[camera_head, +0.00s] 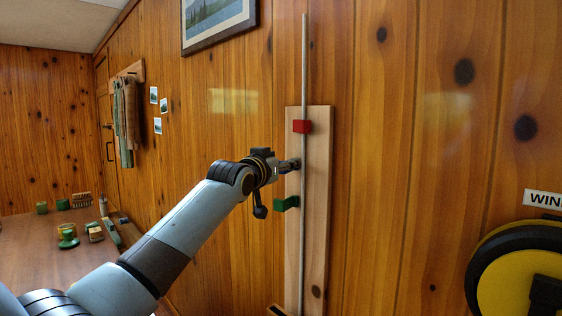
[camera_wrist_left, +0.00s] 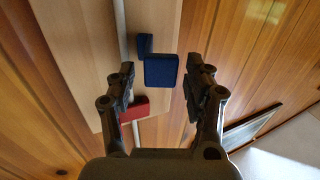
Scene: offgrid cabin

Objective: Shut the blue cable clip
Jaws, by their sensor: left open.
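The blue cable clip (camera_wrist_left: 162,71) shows in the left wrist view as a larger blue block with a smaller blue piece beside it, near the pale cable (camera_wrist_left: 122,25). The larger block lies to the side of the cable, so the clip looks open. My left gripper (camera_wrist_left: 160,82) is open, with one finger on each side of the larger block; I cannot tell whether either touches it. In the head view my left gripper (camera_head: 291,165) is at the board, between the red and green clips, and hides the blue clip. My right gripper is not in view.
A red clip (camera_head: 302,127) sits across the cable (camera_head: 304,70) above my gripper. A green clip (camera_head: 287,203) sticks out left below it. Both are on a pale wooden board (camera_head: 318,240). A framed picture (camera_head: 218,22) hangs above; a yellow-black reel (camera_head: 510,270) is at right.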

